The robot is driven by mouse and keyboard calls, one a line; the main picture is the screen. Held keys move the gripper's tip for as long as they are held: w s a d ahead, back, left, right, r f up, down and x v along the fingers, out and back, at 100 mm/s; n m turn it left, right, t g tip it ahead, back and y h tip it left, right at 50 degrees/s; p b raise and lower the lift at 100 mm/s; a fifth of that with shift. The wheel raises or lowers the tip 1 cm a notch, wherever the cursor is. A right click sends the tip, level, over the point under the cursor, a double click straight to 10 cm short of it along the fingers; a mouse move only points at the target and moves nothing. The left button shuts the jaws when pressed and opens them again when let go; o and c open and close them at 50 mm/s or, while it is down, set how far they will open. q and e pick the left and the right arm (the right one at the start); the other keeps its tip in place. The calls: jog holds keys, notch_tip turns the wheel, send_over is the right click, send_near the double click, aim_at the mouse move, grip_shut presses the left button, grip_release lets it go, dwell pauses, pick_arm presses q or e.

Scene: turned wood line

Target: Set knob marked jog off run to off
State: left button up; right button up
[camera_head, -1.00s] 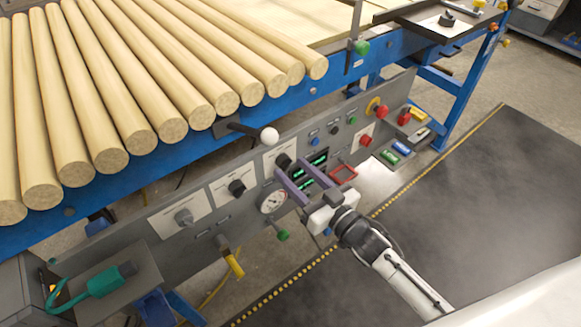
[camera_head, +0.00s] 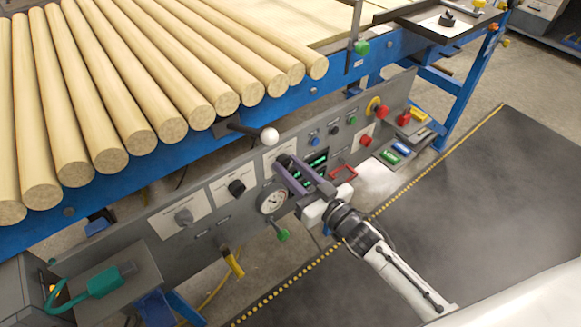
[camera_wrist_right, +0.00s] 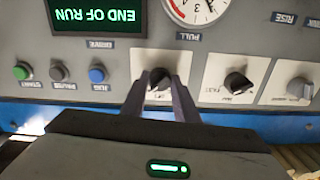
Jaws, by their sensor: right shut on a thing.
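My right gripper (camera_head: 287,163) reaches up from the lower right to the grey control panel (camera_head: 210,238). Its two fingers are shut on a black knob (camera_wrist_right: 160,77) on a white plate; in the wrist view, which is upside down, a finger stands at each side of the knob. The fingers hide much of the knob and its plate, so I cannot read its marking or tell where it points. Two more knobs sit on white plates: a black one (camera_head: 237,187) and a grey one (camera_head: 184,216). My left gripper is not in view.
A round gauge (camera_head: 272,201) and a lit display (camera_wrist_right: 98,16) reading END OF RUN are close to the fingers. A white ball-ended lever (camera_head: 269,135) juts out just above. Several coloured buttons and a red-framed part (camera_head: 343,173) lie to the right. Wooden rods (camera_head: 150,80) fill the table above.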

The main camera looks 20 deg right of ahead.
jog(key=shift+n, duration=4.2)
jog(key=o, duration=1.1)
jog(key=shift+c, duration=0.2)
jog(key=shift+s, duration=0.1)
jog(key=v, duration=1)
